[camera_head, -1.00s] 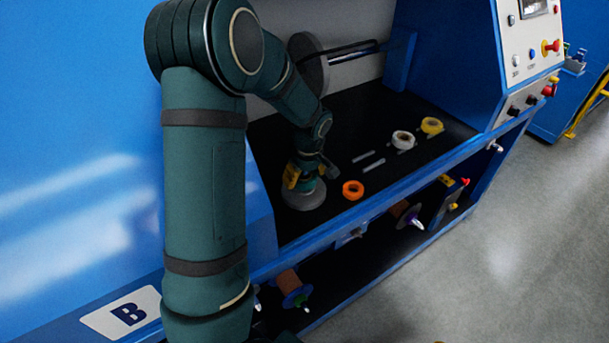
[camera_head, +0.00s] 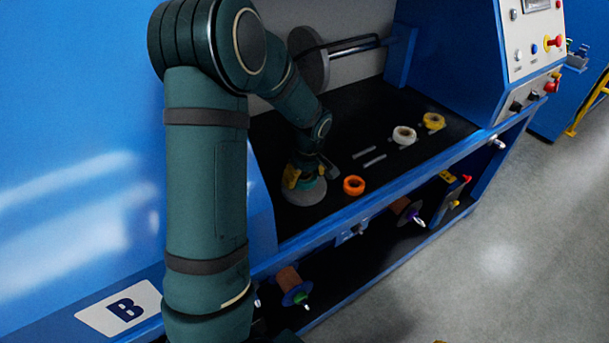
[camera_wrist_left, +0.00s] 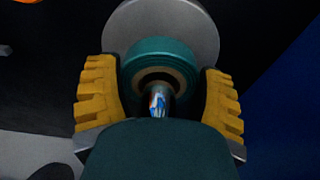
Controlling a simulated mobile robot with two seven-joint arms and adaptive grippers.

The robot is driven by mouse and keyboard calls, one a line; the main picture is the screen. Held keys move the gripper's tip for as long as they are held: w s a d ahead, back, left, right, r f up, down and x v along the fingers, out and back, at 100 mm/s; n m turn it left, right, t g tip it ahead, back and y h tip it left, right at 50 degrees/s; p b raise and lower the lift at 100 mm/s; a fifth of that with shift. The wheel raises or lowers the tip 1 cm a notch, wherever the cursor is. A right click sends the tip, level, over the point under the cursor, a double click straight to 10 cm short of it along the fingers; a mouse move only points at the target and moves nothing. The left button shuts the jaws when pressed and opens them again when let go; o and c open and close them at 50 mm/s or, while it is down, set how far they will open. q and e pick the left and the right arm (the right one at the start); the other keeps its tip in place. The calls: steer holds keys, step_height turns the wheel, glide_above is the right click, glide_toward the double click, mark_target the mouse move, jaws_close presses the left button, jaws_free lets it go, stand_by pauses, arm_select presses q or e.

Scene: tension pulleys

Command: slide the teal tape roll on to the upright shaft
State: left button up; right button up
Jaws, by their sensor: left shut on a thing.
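The teal tape roll (camera_wrist_left: 160,56) sits between the two yellow fingers of my left gripper (camera_wrist_left: 160,95) in the left wrist view. The gripper is shut on it. The shiny upright shaft (camera_wrist_left: 157,101) shows in the roll's brown-rimmed hole, so the roll appears to be around the shaft. A grey disc (camera_wrist_left: 190,22) lies beyond the roll. In the head view, my left gripper (camera_head: 302,177) points down over the grey disc (camera_head: 303,195). The roll is small and partly hidden there, and its height above the disc cannot be told. My right gripper is not in view.
An orange roll (camera_head: 354,185) lies close to the right of the disc. A white roll (camera_head: 404,135) and a yellow roll (camera_head: 433,121) are farther right, with thin grey rods (camera_head: 374,160) nearby. A blue front rail (camera_head: 400,176) edges the black deck.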

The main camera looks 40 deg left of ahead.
arm_select(q)
steer(key=o, duration=1.2)
steer(key=shift+c, duration=0.2)
step_height(320, 180, up, 12)
steer(key=d, duration=0.1)
steer(key=shift+s+d, duration=0.3)
steer(key=shift+d, duration=0.05)
steer(key=shift+f, duration=0.1)
